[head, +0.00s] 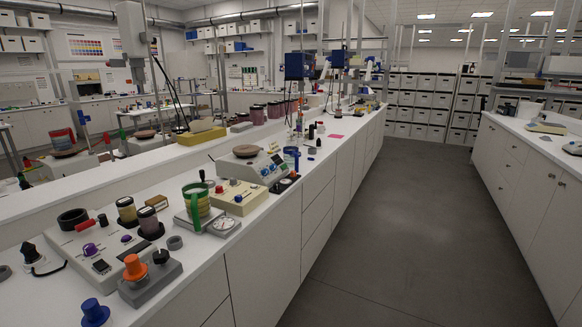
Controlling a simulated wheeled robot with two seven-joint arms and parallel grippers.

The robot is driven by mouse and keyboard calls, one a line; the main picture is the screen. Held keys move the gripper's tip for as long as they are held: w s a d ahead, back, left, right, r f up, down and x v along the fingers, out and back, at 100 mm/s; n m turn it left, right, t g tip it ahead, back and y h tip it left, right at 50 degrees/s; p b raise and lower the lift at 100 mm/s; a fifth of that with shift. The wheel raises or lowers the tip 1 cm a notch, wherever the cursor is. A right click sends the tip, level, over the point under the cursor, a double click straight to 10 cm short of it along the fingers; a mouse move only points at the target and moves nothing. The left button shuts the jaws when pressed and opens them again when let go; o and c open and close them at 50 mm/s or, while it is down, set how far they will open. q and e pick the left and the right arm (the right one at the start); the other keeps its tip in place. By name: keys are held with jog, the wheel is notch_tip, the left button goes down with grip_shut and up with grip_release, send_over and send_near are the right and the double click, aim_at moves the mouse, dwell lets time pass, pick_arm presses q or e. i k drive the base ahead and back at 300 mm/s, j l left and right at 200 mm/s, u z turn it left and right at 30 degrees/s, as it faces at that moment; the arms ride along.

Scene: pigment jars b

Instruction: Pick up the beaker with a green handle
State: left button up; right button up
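The beaker with a green handle (203,206) stands upright on the long white bench at the left. Neither of my grippers is in view.
Lidded jars (127,211) and a grey console with knobs (100,250) stand left of the beaker. A beige box with knobs (238,196) is close on its right. A blue-handled vessel (291,156) stands farther back. The grey floor aisle (400,220) is clear.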

aim_at(195, 194)
jog(key=i+l, duration=0.3)
jog(key=i+u, duration=0.15)
jog(key=u, duration=1)
jog(key=i+l+u, duration=0.15)
jog(key=l+u, duration=0.3)
jog(key=i+l+u, duration=0.1)
jog(key=l+u, duration=0.35)
jog(key=l, duration=0.2)
jog(key=l+u, duration=0.4)
jog(key=l, duration=0.15)
jog(key=k+l+u, duration=0.15)
jog(key=l+u, duration=0.3)
jog(key=l, duration=0.15)
